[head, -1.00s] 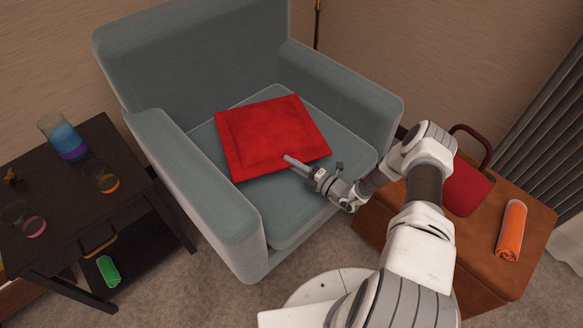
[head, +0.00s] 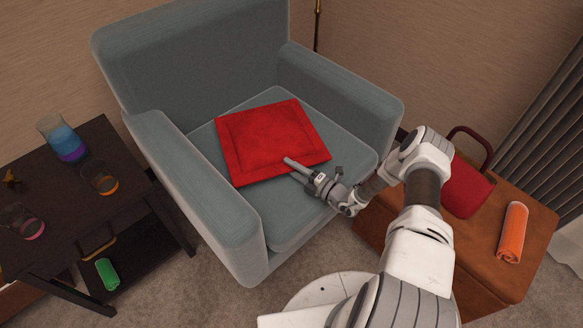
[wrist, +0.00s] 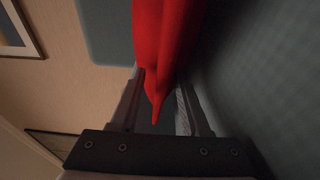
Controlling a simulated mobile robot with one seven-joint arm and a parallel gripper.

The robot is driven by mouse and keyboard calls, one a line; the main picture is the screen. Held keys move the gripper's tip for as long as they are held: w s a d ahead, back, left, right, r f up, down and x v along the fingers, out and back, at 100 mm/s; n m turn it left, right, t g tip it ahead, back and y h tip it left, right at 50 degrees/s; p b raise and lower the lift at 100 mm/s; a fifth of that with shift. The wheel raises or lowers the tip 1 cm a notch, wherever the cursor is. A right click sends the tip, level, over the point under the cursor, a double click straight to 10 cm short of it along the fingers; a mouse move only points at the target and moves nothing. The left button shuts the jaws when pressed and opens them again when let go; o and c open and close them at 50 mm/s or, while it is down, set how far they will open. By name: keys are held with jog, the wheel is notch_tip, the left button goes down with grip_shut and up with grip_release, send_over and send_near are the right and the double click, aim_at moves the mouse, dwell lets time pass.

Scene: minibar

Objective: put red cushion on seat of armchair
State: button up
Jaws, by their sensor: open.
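The red cushion (head: 268,138) lies flat on the seat (head: 290,222) of the blue-grey armchair (head: 200,60), between the two armrests. My gripper (head: 300,167) is at the cushion's front right edge, low over the seat. In the wrist view the cushion (wrist: 165,40) reaches in between the fingers of my gripper (wrist: 160,97), which stand apart on either side of its edge. The gripper is open. The underside of the cushion is hidden.
A dark side table (head: 60,205) with glasses and a jug (head: 63,138) stands left of the armchair. On the right, a brown ottoman (head: 480,265) holds a red bag (head: 465,190) and an orange roll (head: 512,232). The armrests flank the seat.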

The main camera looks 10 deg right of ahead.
jog(key=p+v, duration=0.1)
jog(key=v, duration=1)
jog(key=shift+s+d+r+p, duration=0.1)
jog(key=shift+d+p, duration=0.1)
jog(key=shift+p, duration=0.2)
jog(key=shift+s+d+r, duration=0.1)
jog(key=s+a+r+n+g+h, duration=0.15)
jog(key=r+n+g, duration=0.25)
jog(key=r+n, duration=0.45)
jog(key=s+a+r+n+g, duration=0.25)
jog(key=r+n+g, duration=0.25)
jog(key=r+n, duration=0.4)
jog(key=s+a+r+n+g, duration=0.1)
jog(key=a+r+n+g, duration=0.25)
jog(key=r+n, duration=0.5)
jog(key=s+d+r+n+t+h, duration=0.1)
jog(key=s+r+n+t+h, duration=0.1)
jog(key=s+r+n+h, duration=0.3)
jog(key=s+d+r+n+t+h, duration=0.2)
jog(key=s+r+n+h, duration=0.3)
jog(key=s+r+n, duration=0.8)
jog(key=shift+s+r+n+t+h, duration=0.35)
jog(key=shift+r+n, duration=0.35)
jog(key=shift+r, duration=0.9)
jog(key=shift+w, duration=0.15)
notch_tip(320, 180, up, 20)
jog(key=p, duration=2)
jog(key=shift+r, duration=0.2)
